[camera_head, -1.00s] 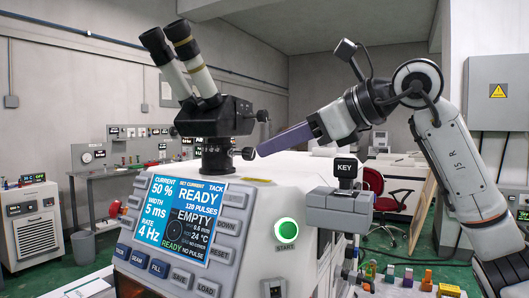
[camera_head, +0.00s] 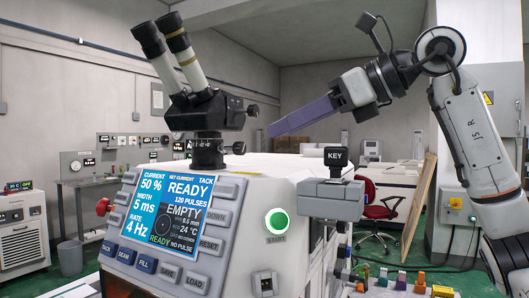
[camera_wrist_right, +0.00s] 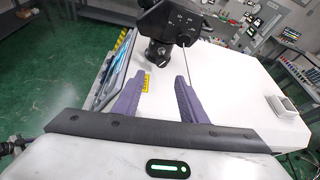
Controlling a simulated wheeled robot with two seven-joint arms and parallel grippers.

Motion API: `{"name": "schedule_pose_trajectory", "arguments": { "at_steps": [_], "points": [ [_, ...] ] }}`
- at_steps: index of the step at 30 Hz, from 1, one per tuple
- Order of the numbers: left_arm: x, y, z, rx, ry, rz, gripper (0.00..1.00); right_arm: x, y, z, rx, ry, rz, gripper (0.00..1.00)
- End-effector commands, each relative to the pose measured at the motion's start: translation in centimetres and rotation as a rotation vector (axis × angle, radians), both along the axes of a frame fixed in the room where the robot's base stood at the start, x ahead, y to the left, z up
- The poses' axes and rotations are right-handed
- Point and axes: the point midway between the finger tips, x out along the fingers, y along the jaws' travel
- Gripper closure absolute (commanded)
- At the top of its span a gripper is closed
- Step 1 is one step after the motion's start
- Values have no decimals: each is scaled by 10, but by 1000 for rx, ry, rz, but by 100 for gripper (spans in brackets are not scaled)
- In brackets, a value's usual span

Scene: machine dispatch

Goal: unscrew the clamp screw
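The clamp screw (camera_head: 239,148) is a small dark knob on the right side of the microscope's short post (camera_head: 207,152). The black microscope (camera_head: 209,108) with two pale eyepieces stands on that post, on top of the white machine. My right gripper (camera_head: 273,130) has purple fingers and hangs to the right of the screw, a little above it and apart from it. In the right wrist view, the two fingers (camera_wrist_right: 163,80) are spread with nothing between them. The post (camera_wrist_right: 158,56) lies just beyond the fingertips there. My left gripper is not in view.
The machine's front has a lit screen (camera_head: 173,212), a green start button (camera_head: 277,221) and a grey block with a KEY cap (camera_head: 335,157). Another dark knob (camera_head: 252,110) sits higher on the microscope. The white machine top (camera_wrist_right: 215,75) beside the post is mostly clear.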

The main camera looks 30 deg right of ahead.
Motion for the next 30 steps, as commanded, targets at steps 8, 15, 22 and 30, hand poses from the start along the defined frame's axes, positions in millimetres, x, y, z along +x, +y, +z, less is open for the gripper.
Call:
{"name": "schedule_pose_trajectory", "arguments": {
  "at_steps": [8, 15, 22, 30],
  "points": [
    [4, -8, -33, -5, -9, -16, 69, -2, -11, 0, 143, 68, -8, 61],
    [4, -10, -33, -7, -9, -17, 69, 7, -9, -1, 166, 83, -11, 61],
    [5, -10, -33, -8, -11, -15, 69, 41, 10, -17, 164, 84, -10, 61],
    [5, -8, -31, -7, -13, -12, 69, 74, 27, -32, 164, 82, -12, 61]
  ]
}}
